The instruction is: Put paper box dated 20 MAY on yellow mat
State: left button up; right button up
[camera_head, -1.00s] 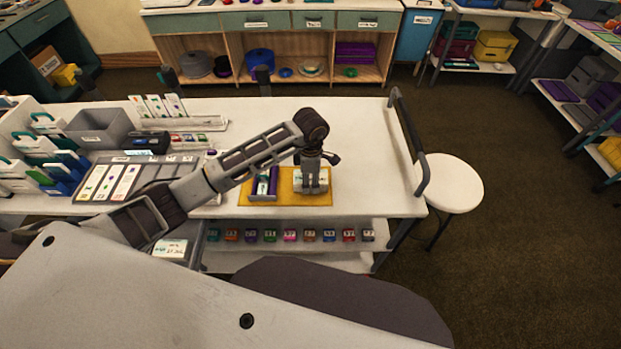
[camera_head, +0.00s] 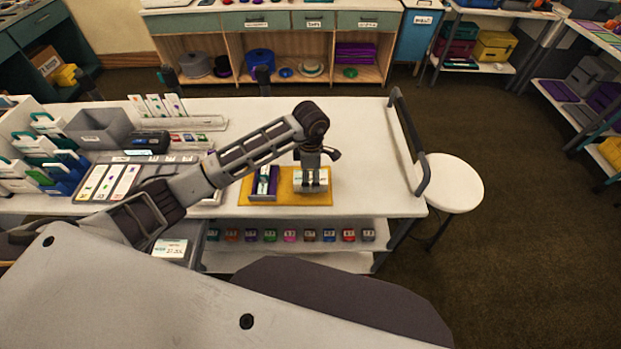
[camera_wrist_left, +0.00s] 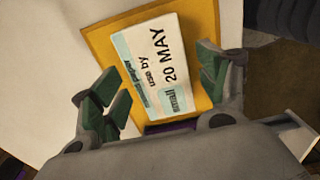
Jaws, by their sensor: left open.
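The paper box (camera_wrist_left: 158,62) is white with a pale blue band and reads "20 MAY" in the left wrist view. It lies on the yellow mat (camera_wrist_left: 97,47). In the head view the box (camera_head: 311,186) sits on the right part of the mat (camera_head: 285,201), partly hidden by my gripper. My left gripper (camera_head: 312,172) is just above the box. In the left wrist view its green-padded fingers (camera_wrist_left: 160,93) are spread apart near the sides of the box, with gaps between. My right gripper is not in view.
A purple tray (camera_head: 263,196) with items in it stands on the mat's left part. A grey bin (camera_head: 97,127) and card racks fill the table's left side. The white table (camera_head: 365,150) is clear to the right, bounded by a dark rail (camera_head: 408,140).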

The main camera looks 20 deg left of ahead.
aim_at(311, 176)
pick_arm(q)
notch_tip(311, 176, up, 9)
jog(key=shift+r+b, duration=0.1)
jog(key=shift+b, duration=0.65)
jog(key=shift+r, duration=0.55)
jog(key=shift+d, duration=0.1)
